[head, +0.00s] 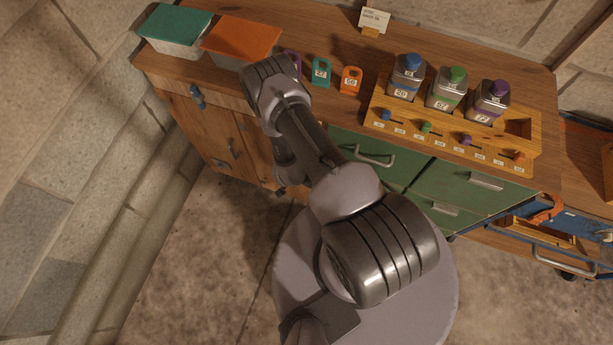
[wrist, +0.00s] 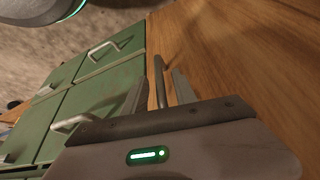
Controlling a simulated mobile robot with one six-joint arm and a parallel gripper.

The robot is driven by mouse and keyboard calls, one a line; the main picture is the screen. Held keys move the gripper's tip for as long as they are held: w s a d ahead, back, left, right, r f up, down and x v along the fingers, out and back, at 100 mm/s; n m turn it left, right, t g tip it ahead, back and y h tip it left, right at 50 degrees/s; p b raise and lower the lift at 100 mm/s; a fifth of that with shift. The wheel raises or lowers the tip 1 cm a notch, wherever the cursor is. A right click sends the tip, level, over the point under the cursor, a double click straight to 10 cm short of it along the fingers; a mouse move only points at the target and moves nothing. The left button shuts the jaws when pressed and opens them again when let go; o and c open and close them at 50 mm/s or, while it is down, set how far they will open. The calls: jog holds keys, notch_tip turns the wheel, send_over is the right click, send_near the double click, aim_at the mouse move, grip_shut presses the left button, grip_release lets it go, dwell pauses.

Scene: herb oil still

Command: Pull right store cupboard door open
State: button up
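The right store cupboard door (head: 254,148) is a wooden panel on the bench's left part, left of the green drawers. It looks shut, and my arm hides much of it in the head view. Its wood fills the right side of the wrist view (wrist: 235,60). A slim metal bar handle (wrist: 159,80) stands at its edge beside the green fronts. My gripper (wrist: 161,92) is open, with one finger on each side of this bar. I cannot tell whether either finger touches it. In the head view my gripper is mostly hidden behind my arm.
The left cupboard door (head: 203,125) has a handle (head: 232,149) and a blue fitting (head: 197,97). Green drawers (head: 383,160) with bar handles stand to the right. Lidded tubs (head: 176,30) and a wooden rack (head: 452,132) of bottles stand on top. Bare floor (head: 205,255) lies in front.

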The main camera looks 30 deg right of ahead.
grip_shut()
dwell(1.5)
